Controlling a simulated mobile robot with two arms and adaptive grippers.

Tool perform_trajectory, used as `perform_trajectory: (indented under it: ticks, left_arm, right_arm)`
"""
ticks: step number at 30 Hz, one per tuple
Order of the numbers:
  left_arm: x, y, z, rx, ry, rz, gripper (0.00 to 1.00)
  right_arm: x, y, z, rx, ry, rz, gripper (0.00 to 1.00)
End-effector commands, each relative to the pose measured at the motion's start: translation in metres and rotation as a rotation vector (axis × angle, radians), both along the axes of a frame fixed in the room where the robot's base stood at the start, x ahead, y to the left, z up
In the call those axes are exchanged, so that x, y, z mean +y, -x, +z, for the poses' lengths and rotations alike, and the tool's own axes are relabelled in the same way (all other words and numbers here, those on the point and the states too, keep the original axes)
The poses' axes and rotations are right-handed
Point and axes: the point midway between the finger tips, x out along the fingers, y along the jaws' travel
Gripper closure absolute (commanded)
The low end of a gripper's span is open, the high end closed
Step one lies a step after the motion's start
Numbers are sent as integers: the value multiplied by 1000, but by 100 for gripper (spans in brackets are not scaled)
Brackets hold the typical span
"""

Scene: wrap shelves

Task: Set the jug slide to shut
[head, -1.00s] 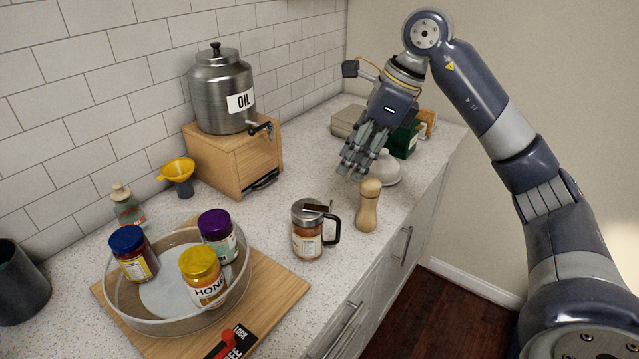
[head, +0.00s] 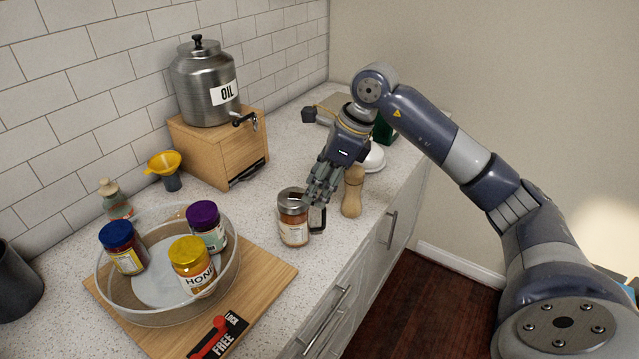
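The jug (head: 294,222) is a clear jar with a label, amber contents, a metal lid and a dark handle on its right. It stands upright on the counter. A dark slide shows on its lid, partly hidden by my fingers, so its setting is unclear. My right gripper (head: 319,192) reaches down from the upper right, its fingertips at the lid's right side, above the handle. I cannot tell whether they touch it, or how far the fingers are closed. Nothing is seen held. My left gripper is out of view.
A wooden pepper mill (head: 352,192) stands close to the right of the jug. A clear round tray (head: 128,310) with several jars sits on a wooden board (head: 262,278) at left. An oil dispenser (head: 207,88) on a wooden box (head: 222,153) stands behind. The counter between is clear.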

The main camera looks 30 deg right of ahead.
Motion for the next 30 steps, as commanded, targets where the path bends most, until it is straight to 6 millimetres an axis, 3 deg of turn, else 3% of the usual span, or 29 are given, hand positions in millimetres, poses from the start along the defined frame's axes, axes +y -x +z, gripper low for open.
perform_trajectory:
  ticks: [3, 8, 14, 22, 29, 30]
  left_arm:
    - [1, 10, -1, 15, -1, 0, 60]
    - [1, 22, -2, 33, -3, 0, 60]
    - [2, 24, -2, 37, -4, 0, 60]
    - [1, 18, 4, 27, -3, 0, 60]
    - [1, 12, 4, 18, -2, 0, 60]
    - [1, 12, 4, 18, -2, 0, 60]
  right_arm:
    - [0, 0, 0, 0, 0, 0, 64]
    - [0, 0, 0, 0, 0, 0, 100]
    - [1, -1, 1, -1, -1, 0, 100]
    - [19, -17, 2, -1, -3, 0, 100]
    - [19, -17, 0, -1, -2, -1, 100]
    - [19, -17, 1, 0, -1, -1, 79]
